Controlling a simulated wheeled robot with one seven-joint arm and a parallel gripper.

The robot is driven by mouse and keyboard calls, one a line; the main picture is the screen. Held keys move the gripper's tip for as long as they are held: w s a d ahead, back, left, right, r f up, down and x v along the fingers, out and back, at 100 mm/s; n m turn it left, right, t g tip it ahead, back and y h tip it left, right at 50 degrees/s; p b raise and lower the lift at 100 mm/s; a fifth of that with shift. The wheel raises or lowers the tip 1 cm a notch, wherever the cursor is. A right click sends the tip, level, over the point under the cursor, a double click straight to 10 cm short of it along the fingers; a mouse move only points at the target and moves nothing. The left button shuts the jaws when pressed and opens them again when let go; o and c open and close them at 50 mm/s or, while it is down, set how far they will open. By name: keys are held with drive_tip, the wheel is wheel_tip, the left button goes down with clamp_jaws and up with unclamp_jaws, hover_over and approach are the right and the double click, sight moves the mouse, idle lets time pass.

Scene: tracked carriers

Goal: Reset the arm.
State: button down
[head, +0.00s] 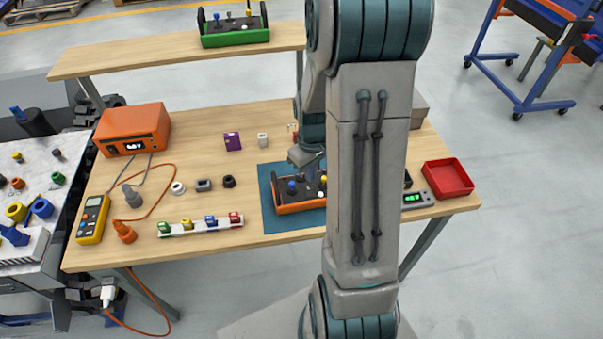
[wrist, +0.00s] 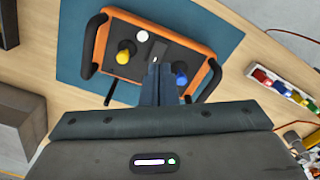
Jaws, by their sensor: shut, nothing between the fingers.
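My gripper (wrist: 158,72) is shut and empty, its fingers showing at the bottom middle of the wrist view. In the head view my gripper (head: 311,168) hangs over an orange carrier with black handles (head: 299,208), partly behind my arm. The wrist view shows this carrier (wrist: 203,42) beyond the fingertips, with a blue knob (wrist: 180,72), a yellow knob (wrist: 124,57) and a white piece (wrist: 142,36). The fingertips overlap the carrier's near edge beside the blue knob; I cannot tell the gap or contact. The carrier lies on a blue mat (head: 267,199).
The wooden table also holds an orange power supply (head: 131,127), a yellow multimeter (head: 92,219), a strip of coloured blocks (head: 200,226) and a red tray (head: 447,178). A green carrier (head: 235,35) stands on the raised back shelf (head: 150,61). My arm hides part of the table's right side.

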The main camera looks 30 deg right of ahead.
drive_tip(key=s+a+r+m+t, duration=0.1)
drive_tip(key=s+a+r, duration=0.5)
drive_tip(key=r, duration=0.3)
drive_tip(key=s+a+r+m+t, duration=0.1)
drive_tip(key=s+a+r+t, duration=0.1)
drive_tip(key=s+a+r, duration=0.3)
wheel_tip(320, 180, up, 5)
drive_tip(key=shift+s+a+f+m+t, duration=0.1)
drive_tip(key=shift+s+a+m+t, duration=0.25)
drive_tip(key=shift+s, duration=0.55)
drive_tip(key=shift+a, duration=0.15)
